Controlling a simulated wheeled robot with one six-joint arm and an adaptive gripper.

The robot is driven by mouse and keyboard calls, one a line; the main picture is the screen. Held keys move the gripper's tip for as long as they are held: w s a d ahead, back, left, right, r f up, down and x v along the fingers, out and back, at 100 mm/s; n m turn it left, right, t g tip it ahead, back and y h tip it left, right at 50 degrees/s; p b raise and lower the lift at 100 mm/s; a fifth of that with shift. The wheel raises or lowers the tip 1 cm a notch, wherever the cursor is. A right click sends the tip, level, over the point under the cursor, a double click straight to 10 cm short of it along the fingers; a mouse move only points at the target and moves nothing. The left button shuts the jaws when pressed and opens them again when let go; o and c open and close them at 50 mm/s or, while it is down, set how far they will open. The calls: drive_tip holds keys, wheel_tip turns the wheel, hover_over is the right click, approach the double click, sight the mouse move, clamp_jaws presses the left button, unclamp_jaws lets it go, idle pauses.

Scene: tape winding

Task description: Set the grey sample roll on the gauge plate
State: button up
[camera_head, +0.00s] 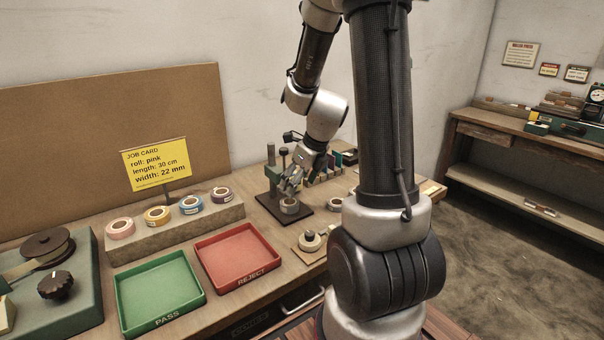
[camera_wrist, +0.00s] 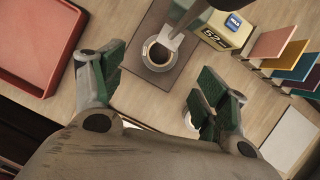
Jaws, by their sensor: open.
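The grey sample roll (camera_head: 289,206) lies flat on the dark gauge plate (camera_head: 268,205). In the wrist view the roll (camera_wrist: 149,58) sits on the plate (camera_wrist: 181,74) with a pale, flat gauge part reaching to it; I cannot tell whether they touch. My gripper (camera_head: 291,188) is just above the roll in the head view. In the wrist view my gripper (camera_wrist: 161,72) is open, its green-padded fingers spread either side and apart from the roll. Nothing is held.
A yellow-faced readout (camera_wrist: 220,32) and several coloured swatches (camera_wrist: 275,42) stand right of the plate. A red reject tray (camera_head: 237,257), a green pass tray (camera_head: 160,294) and a block with several tape rolls (camera_head: 173,232) are to the left. Another roll (camera_head: 310,242) sits in front.

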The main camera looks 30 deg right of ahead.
drive_tip(key=s+a+r+n, duration=0.3)
drive_tip(key=s+r+n, duration=0.2)
drive_tip(key=r+n, duration=0.3)
drive_tip(key=s+a+r+n, duration=0.3)
drive_tip(key=s+r+n, duration=0.3)
drive_tip(key=n, duration=0.3)
drive_tip(key=s+r+n+h, duration=0.1)
drive_tip(key=s+r+n, duration=0.2)
drive_tip(key=s+n, duration=0.6)
drive_tip(key=n, duration=0.6)
drive_tip(key=shift+s+r+n, duration=0.2)
drive_tip(key=shift+s+n, duration=0.1)
drive_tip(key=shift+s, duration=0.05)
